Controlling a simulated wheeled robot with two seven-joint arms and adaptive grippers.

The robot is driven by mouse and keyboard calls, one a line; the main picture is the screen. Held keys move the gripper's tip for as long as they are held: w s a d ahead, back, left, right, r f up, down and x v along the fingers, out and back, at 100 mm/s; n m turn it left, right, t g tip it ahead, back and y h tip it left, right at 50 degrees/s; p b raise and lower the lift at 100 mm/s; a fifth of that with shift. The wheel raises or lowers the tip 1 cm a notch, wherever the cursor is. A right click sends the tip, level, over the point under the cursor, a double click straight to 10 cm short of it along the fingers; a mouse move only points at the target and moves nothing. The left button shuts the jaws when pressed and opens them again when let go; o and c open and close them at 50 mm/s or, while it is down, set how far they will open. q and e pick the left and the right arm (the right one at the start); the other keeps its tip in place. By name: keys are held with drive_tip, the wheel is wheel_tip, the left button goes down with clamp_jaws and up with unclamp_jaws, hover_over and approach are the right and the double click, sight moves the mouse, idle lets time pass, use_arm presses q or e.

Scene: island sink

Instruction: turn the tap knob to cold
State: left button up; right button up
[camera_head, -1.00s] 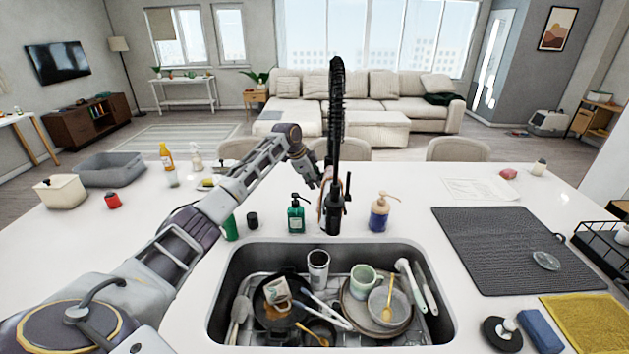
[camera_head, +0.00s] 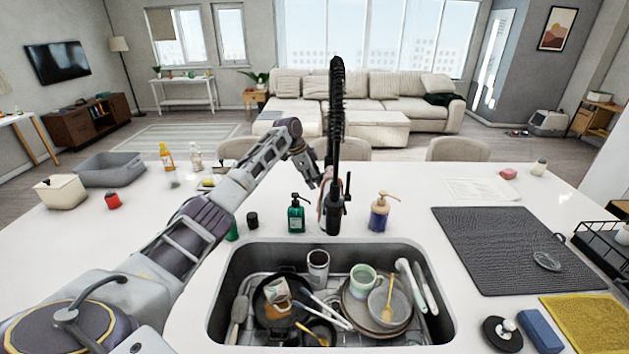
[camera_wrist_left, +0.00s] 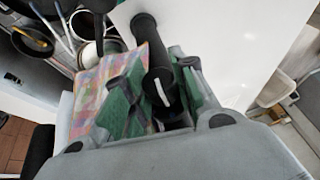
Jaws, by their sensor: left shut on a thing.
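The black tap (camera_head: 336,150) stands upright at the back of the sink (camera_head: 232,300), with a coiled spring neck. A small dark lever-like knob (camera_head: 347,188) sticks up at the right of its base. My left gripper (camera_head: 321,186) reaches in from the left, close against the tap and partly hidden behind it. In the left wrist view, the green-padded fingers of my left gripper (camera_wrist_left: 160,98) lie on either side of a black cylindrical part of the tap (camera_wrist_left: 155,60), shut on it. I cannot tell whether this part is the knob. My right gripper is not in view.
A green soap bottle (camera_head: 296,214) and a blue pump bottle (camera_head: 379,213) flank the tap. The sink holds dishes, including a mint mug (camera_head: 362,279). A dark drying mat (camera_head: 490,250) lies at right. The counter behind the blue bottle is mostly clear.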

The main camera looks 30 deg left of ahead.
use_arm(q)
drive_tip(key=o, duration=1)
drive_tip(key=shift+s+f, duration=0.1)
drive_tip(key=shift+f, duration=0.1)
drive_tip(key=shift+o, duration=0.2)
drive_tip(key=shift+v, duration=0.9)
drive_tip(key=v, duration=1)
drive_tip(key=shift+r, duration=0.2)
drive_tip(key=shift+f, duration=0.1)
